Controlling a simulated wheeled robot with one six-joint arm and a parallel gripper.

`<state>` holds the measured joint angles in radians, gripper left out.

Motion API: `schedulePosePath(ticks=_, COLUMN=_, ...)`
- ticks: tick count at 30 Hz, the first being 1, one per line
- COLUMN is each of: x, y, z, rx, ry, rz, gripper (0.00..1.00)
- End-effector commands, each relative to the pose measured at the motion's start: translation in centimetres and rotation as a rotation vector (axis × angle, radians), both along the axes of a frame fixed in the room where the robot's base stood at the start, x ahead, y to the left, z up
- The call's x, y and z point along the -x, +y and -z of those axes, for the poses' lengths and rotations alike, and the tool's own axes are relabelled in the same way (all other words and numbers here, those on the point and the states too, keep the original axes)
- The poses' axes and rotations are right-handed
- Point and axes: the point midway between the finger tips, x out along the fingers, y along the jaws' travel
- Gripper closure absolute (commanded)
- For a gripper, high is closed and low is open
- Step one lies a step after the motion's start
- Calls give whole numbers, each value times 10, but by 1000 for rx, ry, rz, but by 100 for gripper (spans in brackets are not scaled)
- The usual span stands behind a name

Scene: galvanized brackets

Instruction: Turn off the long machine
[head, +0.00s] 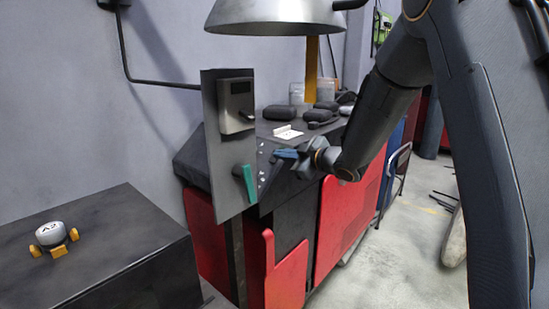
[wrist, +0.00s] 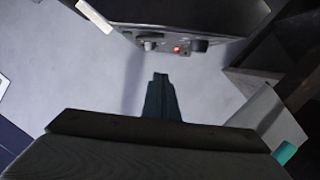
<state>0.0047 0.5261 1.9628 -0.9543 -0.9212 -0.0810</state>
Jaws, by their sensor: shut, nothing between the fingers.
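A long red and black machine (head: 345,215) stands behind an upright grey panel (head: 222,150). The panel carries a grey box with a dark handle (head: 238,106) and, lower, a teal lever (head: 245,183). A bit of teal (wrist: 286,152) also shows at the lower right in the wrist view. My gripper (head: 275,156) is shut and empty, right of the panel and above the machine's dark sloped face. In the wrist view, my gripper (wrist: 160,80) points toward a dark unit with knobs (wrist: 200,45) and a small red button or light (wrist: 178,50), apart from it. Which control belongs to which machine is unclear.
A black table (head: 100,255) at lower left holds a small grey and orange wheeled object (head: 53,237). A metal lamp-like hood (head: 275,18) hangs above the machine. Dark objects and a white bracket (head: 287,133) lie on its top. Open floor (head: 410,240) is at the right.

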Motion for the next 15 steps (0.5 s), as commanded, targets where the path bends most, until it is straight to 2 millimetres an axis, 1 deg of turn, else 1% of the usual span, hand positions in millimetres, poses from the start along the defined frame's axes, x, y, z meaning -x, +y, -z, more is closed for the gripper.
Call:
schedulePosePath(ticks=1, x=6, y=-8, z=-1, rx=0, ry=-1, rz=4, gripper=100)
schedulePosePath(ticks=6, x=24, y=-22, z=-5, rx=0, ry=-1, rz=3, gripper=100)
schedulePosePath(ticks=10, x=31, y=-26, z=-7, rx=0, ry=-1, rz=1, gripper=100)
schedulePosePath(ticks=15, x=33, y=-26, z=-7, rx=0, ry=1, rz=-1, gripper=100)
